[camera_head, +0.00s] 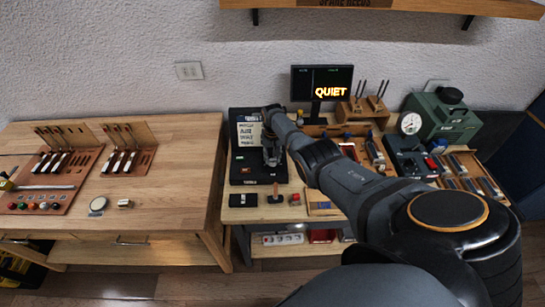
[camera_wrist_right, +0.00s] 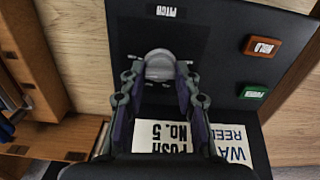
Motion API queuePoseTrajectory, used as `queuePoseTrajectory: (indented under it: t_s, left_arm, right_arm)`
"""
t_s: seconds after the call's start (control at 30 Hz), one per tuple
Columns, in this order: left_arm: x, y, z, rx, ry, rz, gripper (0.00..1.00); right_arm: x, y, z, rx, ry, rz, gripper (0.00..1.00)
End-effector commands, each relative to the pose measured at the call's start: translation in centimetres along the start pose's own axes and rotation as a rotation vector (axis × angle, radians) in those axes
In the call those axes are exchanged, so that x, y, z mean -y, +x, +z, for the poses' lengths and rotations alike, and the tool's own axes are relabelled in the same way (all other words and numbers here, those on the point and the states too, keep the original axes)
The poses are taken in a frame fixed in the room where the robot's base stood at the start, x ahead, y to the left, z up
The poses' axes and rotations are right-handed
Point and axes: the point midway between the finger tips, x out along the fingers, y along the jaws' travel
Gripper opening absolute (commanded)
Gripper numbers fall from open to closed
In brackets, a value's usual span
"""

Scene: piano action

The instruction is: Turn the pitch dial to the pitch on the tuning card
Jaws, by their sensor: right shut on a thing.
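The black panel (camera_head: 243,172) stands on the right-hand bench, with a white printed card (camera_head: 249,131) on it. In the right wrist view, my right gripper (camera_wrist_right: 160,78) is shut on a grey round dial (camera_wrist_right: 159,65), one finger on each side. A small label reading PITCH (camera_wrist_right: 171,12) lies beyond the dial. The card in this view (camera_wrist_right: 232,143) is partly covered by the fingers; "No.5" and "REED" can be read. The dial's pointer setting cannot be made out. My left gripper is not in view.
A screen (camera_head: 322,83) reads QUIET. A green machine (camera_head: 443,116) and a gauge (camera_head: 409,123) stand at the right. The left bench (camera_head: 165,190) has bare room.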

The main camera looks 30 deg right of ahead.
Motion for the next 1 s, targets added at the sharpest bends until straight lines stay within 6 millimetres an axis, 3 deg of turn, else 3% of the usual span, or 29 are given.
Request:
queuePoseTrajectory:
  t_s: [0.4, 1.0]
  left_arm:
    - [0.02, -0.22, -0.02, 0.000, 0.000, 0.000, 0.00]
    - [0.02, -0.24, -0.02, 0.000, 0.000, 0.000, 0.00]
  right_arm:
    - [-0.03, -0.11, -0.08, -0.002, 0.227, 0.000, 0.00]
    - [-0.03, -0.11, -0.11, -0.003, 0.278, -0.001, 0.00]
